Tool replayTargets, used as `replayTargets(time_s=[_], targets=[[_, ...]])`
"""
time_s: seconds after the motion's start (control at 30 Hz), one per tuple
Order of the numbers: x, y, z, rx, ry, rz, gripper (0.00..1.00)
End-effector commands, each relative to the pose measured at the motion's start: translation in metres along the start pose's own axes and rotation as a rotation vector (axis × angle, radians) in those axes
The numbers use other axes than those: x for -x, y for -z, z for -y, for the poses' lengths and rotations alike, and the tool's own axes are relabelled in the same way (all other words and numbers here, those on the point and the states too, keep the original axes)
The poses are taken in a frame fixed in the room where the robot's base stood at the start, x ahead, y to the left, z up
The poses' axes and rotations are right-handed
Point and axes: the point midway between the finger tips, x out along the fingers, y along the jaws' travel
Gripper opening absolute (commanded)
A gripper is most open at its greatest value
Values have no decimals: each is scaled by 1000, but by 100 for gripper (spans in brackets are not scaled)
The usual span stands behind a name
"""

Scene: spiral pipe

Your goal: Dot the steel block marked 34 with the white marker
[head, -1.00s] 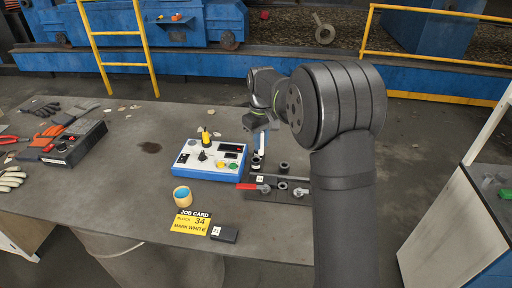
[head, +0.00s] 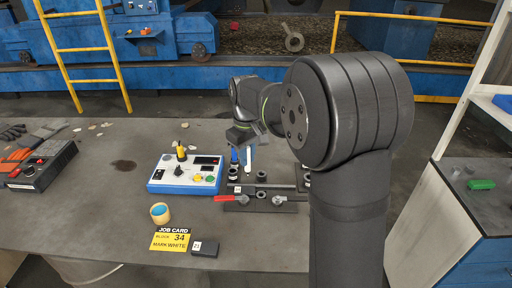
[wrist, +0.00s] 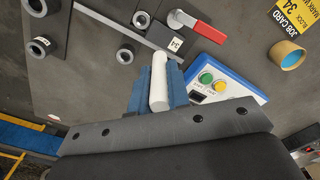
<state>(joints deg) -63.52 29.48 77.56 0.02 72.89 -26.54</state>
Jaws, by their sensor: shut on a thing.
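My gripper (head: 242,150) is shut on a white marker (wrist: 158,84). The marker sits upright between blue fingers above the far side of the dark fixture plate (head: 255,206). In the wrist view, a dark block (wrist: 160,35) with a white label lies beyond the marker's end, beside a red-handled clamp; the label seems to read 34. The marker appears apart from it, though the gap is hard to judge. In the head view the block's label (head: 237,189) is too small to read. The yellow job card (head: 170,239) reads block 34, mark white.
A blue and white control box (head: 185,175) stands left of the fixture. The red clamp handle (head: 224,199) and several dark round collars surround the block. A tan cup (head: 160,213) and another labelled dark block (head: 206,249) are near the card.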

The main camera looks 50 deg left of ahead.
Motion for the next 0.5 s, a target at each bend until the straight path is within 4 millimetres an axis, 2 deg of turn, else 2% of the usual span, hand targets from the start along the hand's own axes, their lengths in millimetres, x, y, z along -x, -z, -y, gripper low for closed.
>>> replayTargets(time_s=[0.5], targets=[[-49, 0, 0, 0, 1, 2, 0]])
